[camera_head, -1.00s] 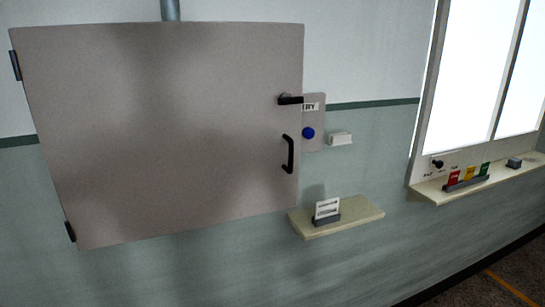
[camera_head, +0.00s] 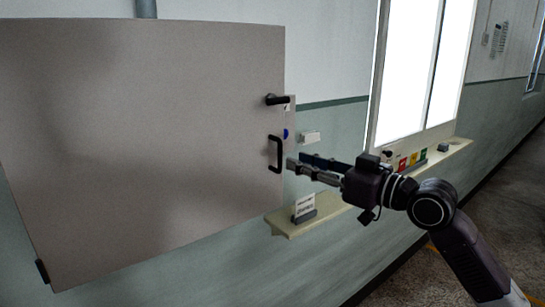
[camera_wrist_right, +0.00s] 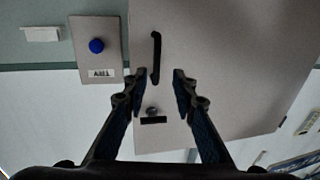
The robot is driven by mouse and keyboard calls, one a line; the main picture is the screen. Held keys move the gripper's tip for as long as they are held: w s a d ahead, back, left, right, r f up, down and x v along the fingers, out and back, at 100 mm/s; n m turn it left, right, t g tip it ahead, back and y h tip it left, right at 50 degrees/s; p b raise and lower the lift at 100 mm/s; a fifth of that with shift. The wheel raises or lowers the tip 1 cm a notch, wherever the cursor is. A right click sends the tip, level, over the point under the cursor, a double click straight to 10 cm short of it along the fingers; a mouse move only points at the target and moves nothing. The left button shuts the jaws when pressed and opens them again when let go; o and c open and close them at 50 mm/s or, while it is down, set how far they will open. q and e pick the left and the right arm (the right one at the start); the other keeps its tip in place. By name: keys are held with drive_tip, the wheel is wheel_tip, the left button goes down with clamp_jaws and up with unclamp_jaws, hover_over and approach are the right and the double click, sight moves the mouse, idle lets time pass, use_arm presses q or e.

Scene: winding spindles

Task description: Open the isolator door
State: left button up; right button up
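The isolator door (camera_head: 140,140) is a large flat grey panel on the wall and looks shut. Near its right edge are a black lever handle (camera_head: 277,99), lying horizontal, and below it a black upright pull handle (camera_head: 276,154). My right gripper (camera_head: 293,164) is just right of the pull handle with its fingers toward the door. In the right wrist view, which is upside down, the gripper (camera_wrist_right: 160,76) is open and empty. The pull handle (camera_wrist_right: 156,55) lines up between its fingertips, seemingly ahead of them; the lever (camera_wrist_right: 154,120) shows between the fingers. My left gripper is out of view.
Right of the door are a grey plate with a blue button (camera_wrist_right: 96,45) and a small white box (camera_head: 310,137). A small shelf (camera_head: 285,230) with a card holder (camera_head: 304,209) is below my right gripper. A window ledge (camera_head: 440,158) with coloured cards lies further right.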

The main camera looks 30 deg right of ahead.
sight(281, 154)
drive_tip(key=p+x, duration=0.1)
drive_tip(key=x, duration=0.1)
drive_tip(key=p+x, duration=0.1)
drive_tip(key=x, duration=0.2)
drive_tip(key=shift+w+d+r+p, duration=0.1)
drive_tip(key=shift+w+d+p, duration=0.1)
drive_tip(key=shift+p, duration=0.2)
drive_tip(key=shift+f+p+x, duration=0.25)
drive_tip(key=shift+p+x, duration=0.2)
drive_tip(key=shift+x, duration=0.65)
clamp_jaws()
